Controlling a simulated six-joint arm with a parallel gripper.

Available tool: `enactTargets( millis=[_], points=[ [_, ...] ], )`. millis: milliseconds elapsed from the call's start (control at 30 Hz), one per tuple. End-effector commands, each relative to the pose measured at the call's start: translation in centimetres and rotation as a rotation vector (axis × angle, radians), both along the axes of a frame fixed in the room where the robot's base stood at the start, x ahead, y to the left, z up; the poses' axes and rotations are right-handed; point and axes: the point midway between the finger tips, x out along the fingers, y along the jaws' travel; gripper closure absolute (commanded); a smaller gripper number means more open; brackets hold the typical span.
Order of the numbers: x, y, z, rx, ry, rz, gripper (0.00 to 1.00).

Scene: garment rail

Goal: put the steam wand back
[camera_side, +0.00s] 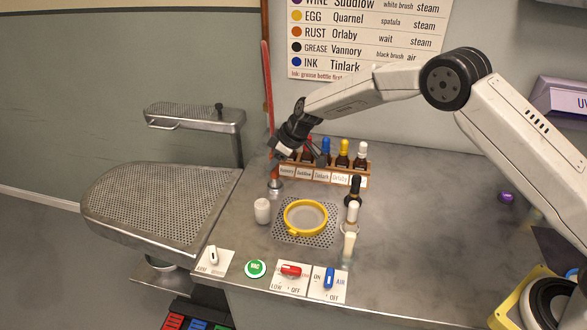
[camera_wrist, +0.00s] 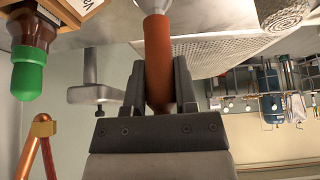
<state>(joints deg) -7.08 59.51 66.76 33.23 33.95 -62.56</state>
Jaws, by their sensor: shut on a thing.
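My gripper (camera_side: 284,150) is shut on the steam wand, holding it by its orange-brown handle. The handle (camera_wrist: 159,60) stands between the two fingers in the wrist view (camera_wrist: 160,95). A pale metal part of the wand shows at the top edge of that view. In the side view, a short orange length of the wand (camera_side: 275,172) shows below my gripper. Beneath it is a small metal piece (camera_side: 275,188) at the counter. I cannot tell whether that piece is the wand's end or a separate holder, or whether the wand touches the counter.
A wooden rack (camera_side: 325,175) of several labelled bottles stands just right of my gripper. A perforated pressing board (camera_side: 150,205) lies left. A red upright pole (camera_side: 267,85) is behind.

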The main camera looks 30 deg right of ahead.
Motion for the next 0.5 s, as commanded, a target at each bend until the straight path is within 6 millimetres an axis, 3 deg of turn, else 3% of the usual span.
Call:
enactTargets(
  millis=[300,333,433,500],
  points=[
    [0.05,0.01,0.06,0.000,-0.002,0.000,1.00],
    [0.05,0.01,0.06,0.000,-0.002,0.000,0.55],
    [0.03,0.01,0.05,0.000,-0.002,0.000,0.23],
    [0.03,0.00,0.04,0.000,-0.002,0.000,0.23]
  ],
)
